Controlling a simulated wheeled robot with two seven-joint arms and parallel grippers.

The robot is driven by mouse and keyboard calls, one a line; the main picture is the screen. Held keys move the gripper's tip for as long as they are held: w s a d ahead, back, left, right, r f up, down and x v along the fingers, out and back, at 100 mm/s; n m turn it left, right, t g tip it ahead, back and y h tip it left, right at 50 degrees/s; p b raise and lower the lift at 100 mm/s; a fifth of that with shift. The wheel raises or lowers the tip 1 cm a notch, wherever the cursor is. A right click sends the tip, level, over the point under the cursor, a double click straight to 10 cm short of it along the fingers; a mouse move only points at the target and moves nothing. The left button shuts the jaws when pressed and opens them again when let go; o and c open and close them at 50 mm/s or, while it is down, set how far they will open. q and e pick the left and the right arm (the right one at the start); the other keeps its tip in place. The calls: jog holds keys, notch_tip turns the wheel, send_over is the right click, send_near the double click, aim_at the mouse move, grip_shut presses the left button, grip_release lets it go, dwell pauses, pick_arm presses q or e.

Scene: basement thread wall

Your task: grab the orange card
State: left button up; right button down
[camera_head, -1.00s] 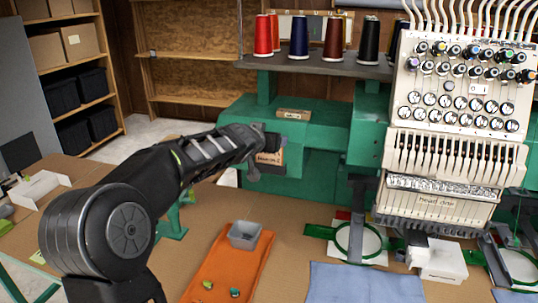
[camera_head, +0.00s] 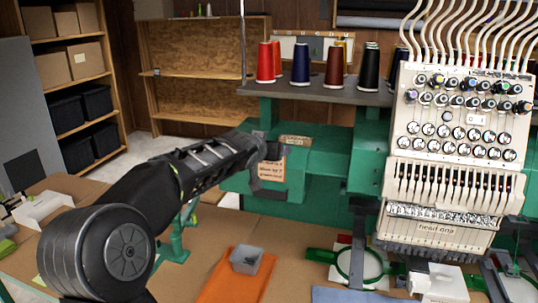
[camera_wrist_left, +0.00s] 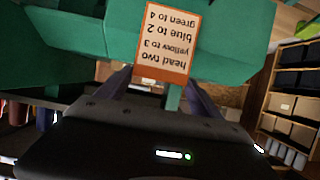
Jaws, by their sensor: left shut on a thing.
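The orange-bordered card (camera_head: 271,174) has a pale face with printed lines. It hangs at my left gripper (camera_head: 264,158), in front of the green machine body. In the left wrist view the card (camera_wrist_left: 166,36) fills the top middle, its text upside down, with "head two", "yellow to 3", "blue to 2" and "green to 4". My left gripper's fingers (camera_wrist_left: 160,82) are shut on the card's near edge. The fingertips' contact is partly hidden behind the card. My right gripper is in neither view.
The green embroidery machine (camera_head: 325,160) stands behind the card, with thread cones (camera_head: 300,64) on its shelf. A grey bin (camera_head: 246,261) sits on an orange cloth (camera_head: 232,285) below. Wooden shelves (camera_head: 205,75) stand at the back left.

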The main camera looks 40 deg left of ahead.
pick_arm(q)
notch_tip(320, 180, up, 13)
dwell(0.3)
